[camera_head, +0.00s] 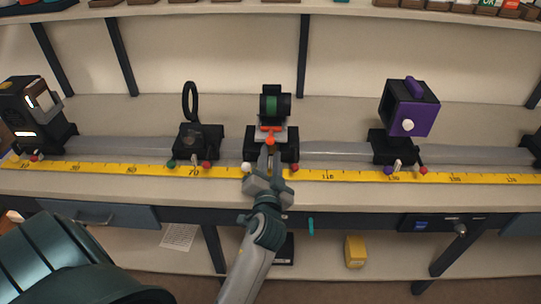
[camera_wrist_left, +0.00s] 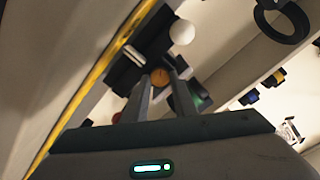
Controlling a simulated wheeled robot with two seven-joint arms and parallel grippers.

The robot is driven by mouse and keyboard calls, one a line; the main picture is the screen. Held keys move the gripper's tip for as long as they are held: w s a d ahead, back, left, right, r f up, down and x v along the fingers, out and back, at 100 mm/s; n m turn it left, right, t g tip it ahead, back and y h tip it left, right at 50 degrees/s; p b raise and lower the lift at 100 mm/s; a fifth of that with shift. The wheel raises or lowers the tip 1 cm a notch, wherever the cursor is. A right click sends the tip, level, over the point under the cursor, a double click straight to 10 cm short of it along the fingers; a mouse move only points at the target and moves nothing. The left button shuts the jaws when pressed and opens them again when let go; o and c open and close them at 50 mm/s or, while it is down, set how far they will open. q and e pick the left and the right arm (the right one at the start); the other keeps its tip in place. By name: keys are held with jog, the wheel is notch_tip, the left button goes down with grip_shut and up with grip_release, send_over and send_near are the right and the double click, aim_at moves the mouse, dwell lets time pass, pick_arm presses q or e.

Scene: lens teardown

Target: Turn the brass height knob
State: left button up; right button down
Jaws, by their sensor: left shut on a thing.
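The brass height knob (camera_wrist_left: 159,76) shows as a round orange-brown disc between the fingertips of my left gripper (camera_wrist_left: 160,88) in the left wrist view. It belongs to the middle carriage (camera_head: 256,149) on the rail, which carries a dark cylinder with a green band (camera_head: 275,103). In the head view my left gripper (camera_head: 270,158) reaches up to the front of this carriage and hides the knob. Its fingers are shut on the knob, one on each side. My right gripper is in neither view.
The grey rail (camera_head: 340,151) runs behind a yellow scale (camera_head: 340,177). A ring holder (camera_head: 190,101) stands left of the middle carriage, a purple-faced box (camera_head: 409,113) right, and a black lamp-like unit (camera_head: 28,108) far left. Small coloured knobs stick out at the carriage fronts.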

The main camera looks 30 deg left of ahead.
pick_arm(q)
jog(key=m+p, duration=0.2)
jog(key=m, duration=0.1)
jog(key=shift+r, duration=0.1)
jog(key=m+p, duration=0.2)
jog(key=m, duration=0.1)
jog(key=shift+m, duration=0.6)
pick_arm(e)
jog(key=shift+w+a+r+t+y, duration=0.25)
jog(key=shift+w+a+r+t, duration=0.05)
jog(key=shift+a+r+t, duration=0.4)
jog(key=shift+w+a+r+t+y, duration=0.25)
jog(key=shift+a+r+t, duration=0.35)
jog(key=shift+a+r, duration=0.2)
pick_arm(q)
jog(key=o, duration=1)
jog(key=shift+o, duration=0.2)
jog(key=shift+f, duration=0.2)
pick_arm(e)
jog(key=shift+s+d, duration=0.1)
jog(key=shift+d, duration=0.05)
